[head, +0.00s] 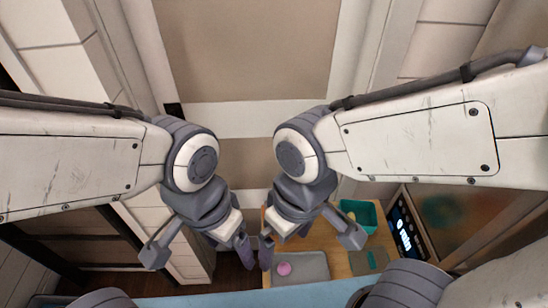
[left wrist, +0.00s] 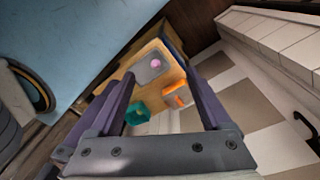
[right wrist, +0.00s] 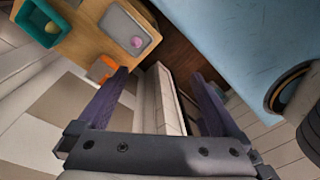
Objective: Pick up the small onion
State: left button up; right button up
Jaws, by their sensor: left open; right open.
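A small round pink thing (head: 284,268), which looks like the small onion, lies on a grey tray (head: 314,262) on a wooden table. It also shows in the left wrist view (left wrist: 156,63) and the right wrist view (right wrist: 136,41). My left gripper (head: 243,251) is left of the tray in the head view, open and empty. My right gripper (head: 266,253) is beside it, closer to the tray, also open and empty. Both look apart from the pink thing.
An orange container (left wrist: 173,97) is near the table edge. A dark panel (head: 405,232) stands right of the table. A blue surface (head: 240,299) is in front. White cabinets (head: 45,45) flank the floor.

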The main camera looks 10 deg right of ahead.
aim_at(283, 268)
jog(key=u, duration=0.05)
jog(key=k, duration=1)
jog(key=z, duration=0.3)
jog(key=i, duration=0.55)
jog(key=z, duration=0.4)
